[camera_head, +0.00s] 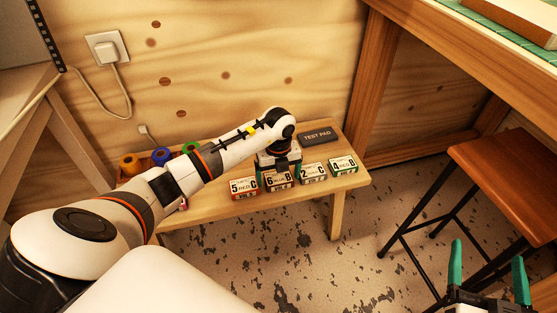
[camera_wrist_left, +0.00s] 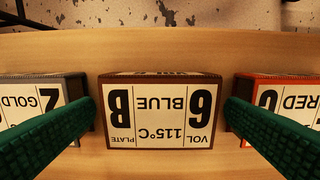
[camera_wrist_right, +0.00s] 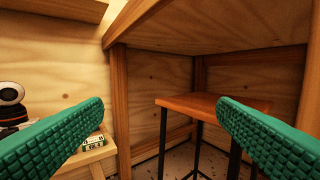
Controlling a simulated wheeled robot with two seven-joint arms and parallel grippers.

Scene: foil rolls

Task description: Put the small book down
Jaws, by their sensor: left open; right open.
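The small book (camera_wrist_left: 160,112), labelled 6 BLUE B with brown edges, stands on the low wooden bench (camera_head: 222,208). The head view also shows it (camera_head: 278,182) in a row of similar small books. My left gripper (camera_wrist_left: 160,125) is open over it, with one green finger on each side and a gap to the book on both sides. In the head view my left wrist partly hides the book's top. My right gripper (camera_head: 488,258) is open and empty at the lower right, away from the bench.
Neighbouring books stand close by: the 5 RED C book (camera_head: 243,187), the 2 GOLD book (camera_head: 313,173) and the 4 RED B book (camera_head: 342,166). A dark test pad (camera_head: 318,136) lies behind them. Coloured rolls (camera_head: 161,156) stand at left. A brown stool (camera_head: 508,180) is at right.

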